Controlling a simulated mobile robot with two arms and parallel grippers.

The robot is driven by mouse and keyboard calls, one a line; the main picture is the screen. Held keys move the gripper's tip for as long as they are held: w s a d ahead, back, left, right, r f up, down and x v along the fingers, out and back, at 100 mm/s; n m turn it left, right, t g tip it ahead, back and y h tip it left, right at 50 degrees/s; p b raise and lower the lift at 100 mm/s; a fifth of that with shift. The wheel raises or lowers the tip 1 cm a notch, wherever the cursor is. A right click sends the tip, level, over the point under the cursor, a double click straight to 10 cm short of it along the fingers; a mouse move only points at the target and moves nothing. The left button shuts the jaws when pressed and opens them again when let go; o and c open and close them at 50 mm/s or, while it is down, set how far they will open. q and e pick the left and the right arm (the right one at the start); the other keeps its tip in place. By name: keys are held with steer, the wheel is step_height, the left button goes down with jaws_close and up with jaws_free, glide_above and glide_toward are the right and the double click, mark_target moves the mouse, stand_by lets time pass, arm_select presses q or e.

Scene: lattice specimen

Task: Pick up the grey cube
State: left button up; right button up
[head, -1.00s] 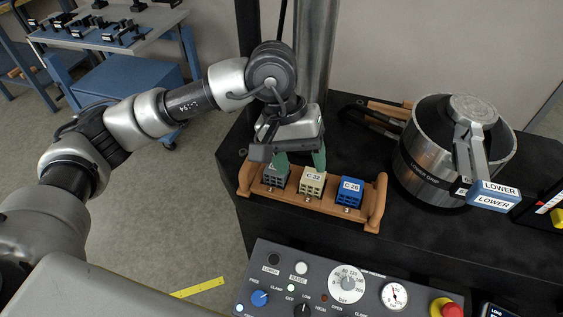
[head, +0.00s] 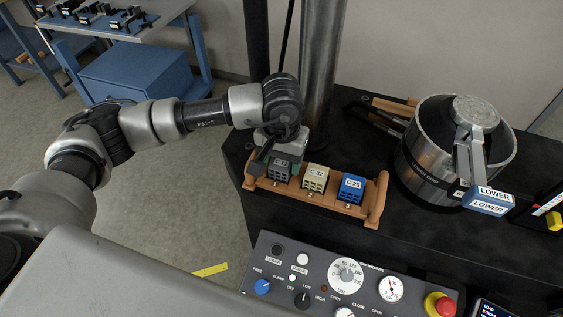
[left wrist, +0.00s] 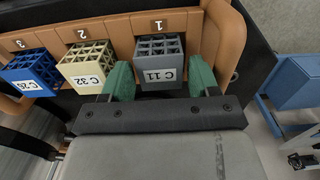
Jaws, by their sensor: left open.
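The grey cube (head: 280,171), a lattice block labelled C 11, sits in the left slot of a brown wooden rack (head: 333,206). It also shows in the left wrist view (left wrist: 160,75), in the slot marked 1. My left gripper (left wrist: 161,82) is open, with one green finger on each side of the grey cube. I cannot tell whether the fingers touch it. In the head view the left gripper (head: 279,163) is over the cube and its fingers are mostly hidden. My right gripper is not in view.
A cream cube (head: 315,178) and a blue cube (head: 352,188) sit in the same rack, the cream one close beside my finger. A metal cylinder (head: 425,165) stands to the right. A control panel (head: 322,268) lies in front.

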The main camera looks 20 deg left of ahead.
arm_select(q)
steer(key=shift+f, duration=0.7)
steer(key=c, duration=0.7)
steer(key=shift+o, duration=0.2)
steer(key=shift+r, duration=0.15)
